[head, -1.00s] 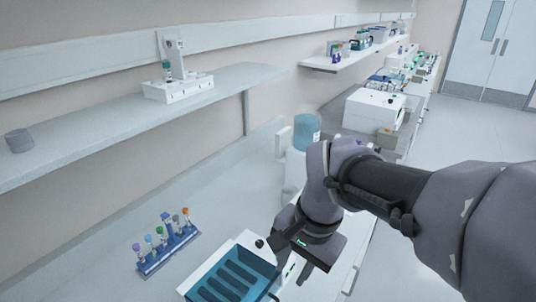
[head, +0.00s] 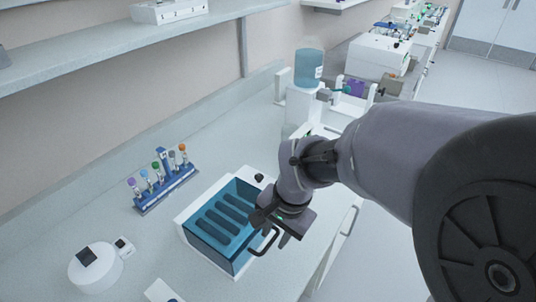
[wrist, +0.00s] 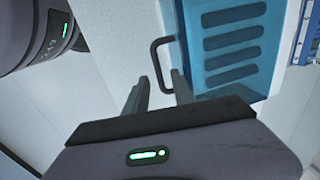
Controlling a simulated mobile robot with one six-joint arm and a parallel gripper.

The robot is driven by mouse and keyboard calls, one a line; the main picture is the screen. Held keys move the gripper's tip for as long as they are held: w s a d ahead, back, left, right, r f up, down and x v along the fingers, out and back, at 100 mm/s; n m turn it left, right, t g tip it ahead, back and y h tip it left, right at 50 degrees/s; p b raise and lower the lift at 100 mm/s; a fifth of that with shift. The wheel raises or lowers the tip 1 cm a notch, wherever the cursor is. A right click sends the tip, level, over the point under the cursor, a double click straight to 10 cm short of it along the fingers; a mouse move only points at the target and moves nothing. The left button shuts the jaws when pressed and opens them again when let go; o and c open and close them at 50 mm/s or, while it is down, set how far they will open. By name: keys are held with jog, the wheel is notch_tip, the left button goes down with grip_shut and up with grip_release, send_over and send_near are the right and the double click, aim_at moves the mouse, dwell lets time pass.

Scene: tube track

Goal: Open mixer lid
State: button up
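The mixer is a white box (head: 187,229) with a see-through blue lid (head: 238,247) over several dark slots, and the lid looks shut. A dark U-shaped handle (head: 266,246) sticks out from the lid's right side. The handle also shows in the wrist view (wrist: 157,62), beside the blue lid (wrist: 205,72). My gripper (head: 284,240) is at the mixer's right side, close to the handle. In the wrist view my gripper (wrist: 160,88) has its two fingers apart with nothing held. The handle lies just past the fingertips, roughly in line with the gap; I see no clear contact.
A blue rack with capped tubes (head: 167,188) stands behind left of the mixer. A round white device (head: 95,268) is at the front left. A water dispenser (head: 308,70) stands farther back. The bench's front edge runs right of the mixer, with open floor beyond.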

grip_shut()
dwell(1.4)
